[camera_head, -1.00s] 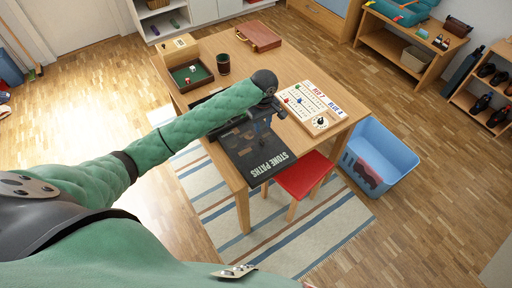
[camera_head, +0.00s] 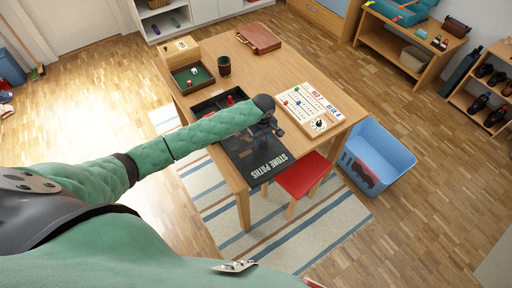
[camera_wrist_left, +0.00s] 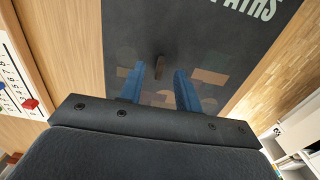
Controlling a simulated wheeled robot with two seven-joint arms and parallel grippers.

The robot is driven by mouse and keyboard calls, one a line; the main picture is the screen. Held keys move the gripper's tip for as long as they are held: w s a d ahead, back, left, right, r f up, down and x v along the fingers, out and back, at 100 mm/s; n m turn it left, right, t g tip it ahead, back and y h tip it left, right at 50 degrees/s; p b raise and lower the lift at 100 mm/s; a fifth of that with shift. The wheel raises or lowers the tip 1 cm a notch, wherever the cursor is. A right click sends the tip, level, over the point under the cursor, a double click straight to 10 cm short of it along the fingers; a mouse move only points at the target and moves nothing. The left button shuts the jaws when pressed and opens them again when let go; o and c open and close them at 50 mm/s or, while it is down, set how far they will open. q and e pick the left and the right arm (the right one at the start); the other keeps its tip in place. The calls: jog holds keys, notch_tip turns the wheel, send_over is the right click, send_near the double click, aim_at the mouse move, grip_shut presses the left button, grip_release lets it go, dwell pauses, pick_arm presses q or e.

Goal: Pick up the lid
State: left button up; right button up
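The lid (camera_head: 254,157) is a flat dark panel lettered "STONE PATHS". It lies at the table's front edge, beside the open box. My left gripper (camera_head: 276,130) is over the lid, and my arm hides part of it. The blue fingers of my left gripper (camera_wrist_left: 158,84) are spread, one on each side of the tab, with gaps showing. I cannot tell whether they touch the lid. My right gripper is out of view.
The open black box (camera_head: 205,107) with a red piece is partly behind my arm. A score board (camera_head: 310,108) lies right of the lid. A green dice tray (camera_head: 191,76), dark cup (camera_head: 224,66) and brown case (camera_head: 262,38) stand farther back. A red stool (camera_head: 303,176) is below the front edge.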

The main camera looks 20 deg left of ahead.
pick_arm(q)
jog(key=shift+f, duration=0.15)
grip_shut()
jog(key=shift+s, duration=0.1)
